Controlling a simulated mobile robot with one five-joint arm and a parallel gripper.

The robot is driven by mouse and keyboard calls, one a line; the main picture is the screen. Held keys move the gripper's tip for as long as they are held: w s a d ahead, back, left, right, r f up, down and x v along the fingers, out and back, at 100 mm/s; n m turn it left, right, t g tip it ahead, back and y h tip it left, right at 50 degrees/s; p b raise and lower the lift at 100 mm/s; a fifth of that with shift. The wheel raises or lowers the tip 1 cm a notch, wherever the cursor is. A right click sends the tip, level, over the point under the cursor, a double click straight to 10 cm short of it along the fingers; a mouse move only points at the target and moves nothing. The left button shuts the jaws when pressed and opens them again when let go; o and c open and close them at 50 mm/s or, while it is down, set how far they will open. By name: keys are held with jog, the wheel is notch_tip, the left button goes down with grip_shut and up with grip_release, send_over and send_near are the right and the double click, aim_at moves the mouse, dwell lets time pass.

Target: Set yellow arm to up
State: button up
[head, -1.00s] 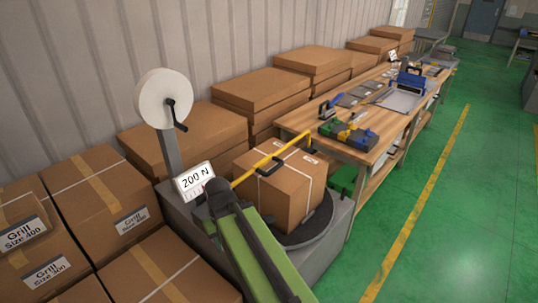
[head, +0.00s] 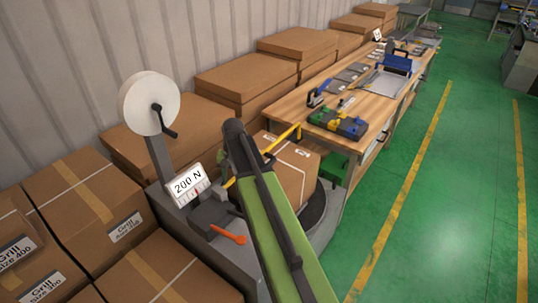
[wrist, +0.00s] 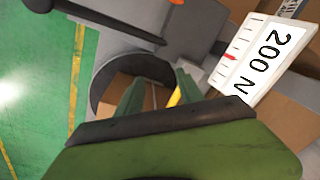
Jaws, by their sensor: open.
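A short piece of the yellow arm (wrist: 175,97) shows in the wrist view, close to the right finger. My gripper (wrist: 158,88) is open, with its two green fingers pointing toward the box and the turntable. I cannot tell whether a finger touches the yellow arm. In the head view the fingers are hidden behind my arm.
A white 200 N sign (head: 187,184) stands close to my gripper, also in the wrist view (wrist: 262,58). An orange lever (head: 228,236) and a white reel (head: 150,102) are on the machine. Stacked boxes fill the left. Green floor (head: 440,220) is free at right.

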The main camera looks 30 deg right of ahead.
jog(key=w+d+r+m+p, duration=0.2)
jog(key=w+d+r, duration=0.1)
jog(key=d, duration=0.5)
jog(key=w+d+r+m+p, duration=0.1)
jog(key=w+d+r+m, duration=0.2)
jog(key=d, duration=0.5)
jog(key=m+t, duration=0.1)
jog(key=m, duration=0.1)
send_over(268, 163)
jog(key=s+d, duration=0.1)
jog(key=s, duration=0.3)
jog(key=w+f+b, duration=0.1)
jog(key=f+b, duration=0.4)
jog(key=w+f+b, duration=0.1)
jog(key=f+b, duration=0.4)
jog(key=f, duration=0.1)
jog(key=w+a+f+b, duration=0.1)
jog(key=f+b, duration=0.4)
jog(key=b, duration=0.1)
jog(key=shift+w+f, duration=0.15)
jog(key=shift+w, duration=0.1)
jog(key=c, duration=0.9)
grip_shut()
jog(key=shift+a, duration=0.1)
